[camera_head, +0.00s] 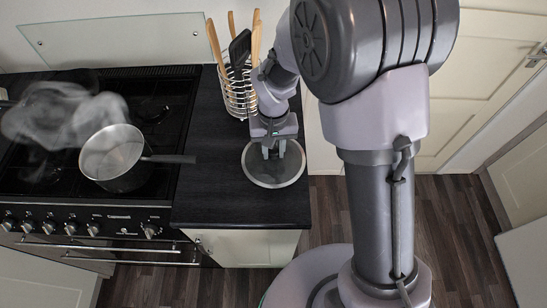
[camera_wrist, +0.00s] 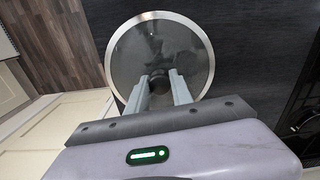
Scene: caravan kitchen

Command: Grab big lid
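The big lid (camera_head: 258,178) is a round glass lid with a metal rim. It lies flat on the dark counter (camera_head: 215,205), near the counter's right edge. In the wrist view the lid (camera_wrist: 125,55) fills the top middle, with a dark knob (camera_wrist: 159,82) at its centre. My gripper (camera_head: 273,152) points down over the lid. In the wrist view the fingers of my gripper (camera_wrist: 160,78) are apart, with the knob between their tips. I cannot tell whether the fingers touch the knob.
A wire holder (camera_head: 238,95) with several wooden and black utensils stands behind the lid, close to my arm. A steaming pot (camera_head: 112,157) sits on the stove (camera_head: 160,110) to the left, its handle pointing towards the counter. The counter in front of the lid is clear.

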